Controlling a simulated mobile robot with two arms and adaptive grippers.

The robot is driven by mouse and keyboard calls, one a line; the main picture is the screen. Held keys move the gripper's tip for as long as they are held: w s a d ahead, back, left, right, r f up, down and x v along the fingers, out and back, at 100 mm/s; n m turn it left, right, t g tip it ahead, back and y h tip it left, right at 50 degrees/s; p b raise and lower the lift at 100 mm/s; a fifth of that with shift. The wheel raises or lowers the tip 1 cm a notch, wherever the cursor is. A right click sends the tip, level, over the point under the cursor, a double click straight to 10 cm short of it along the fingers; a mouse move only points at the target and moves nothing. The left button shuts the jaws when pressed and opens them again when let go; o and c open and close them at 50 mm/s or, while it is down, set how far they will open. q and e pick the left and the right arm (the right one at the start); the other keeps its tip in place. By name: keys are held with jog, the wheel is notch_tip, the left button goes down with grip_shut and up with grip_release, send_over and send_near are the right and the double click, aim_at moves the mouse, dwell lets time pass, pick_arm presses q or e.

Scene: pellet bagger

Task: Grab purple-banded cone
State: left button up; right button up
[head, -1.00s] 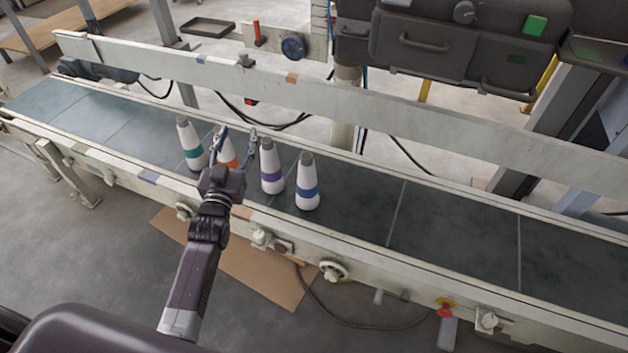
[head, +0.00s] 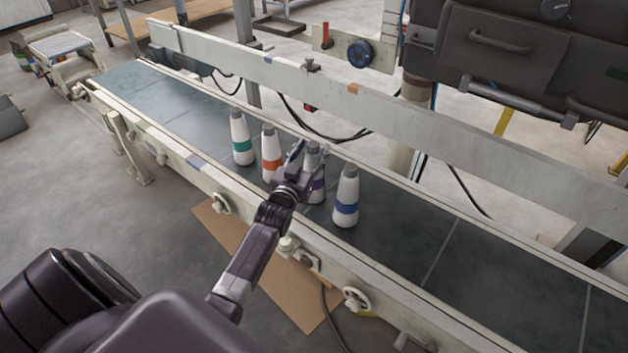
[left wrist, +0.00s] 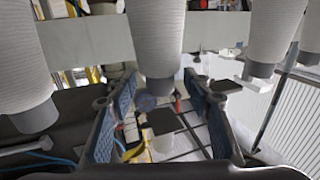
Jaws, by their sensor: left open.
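The purple-banded cone (head: 314,189) stands upright on the conveyor belt, white with a grey tip, partly hidden behind my left gripper (head: 310,155). The gripper is open, one finger on each side of the cone's upper part in the head view. In the left wrist view a white cone (left wrist: 157,35) shows upside down between the fingers of my left gripper (left wrist: 158,88), its band out of frame. I cannot tell whether either finger touches it. My right gripper is not in view.
The orange-banded cone (head: 269,148) and teal-banded cone (head: 241,143) stand to the left, the blue-banded cone (head: 346,200) close to the right. Rails (head: 440,160) edge the belt (head: 400,215). A dark machine (head: 500,60) overhangs at upper right. The belt farther right is clear.

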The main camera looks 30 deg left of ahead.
pick_arm(q)
jog(key=shift+w+a, duration=0.2)
jog(key=shift+w, duration=0.45)
jog(key=shift+c, duration=0.6)
grip_shut()
jog(key=shift+r, duration=0.1)
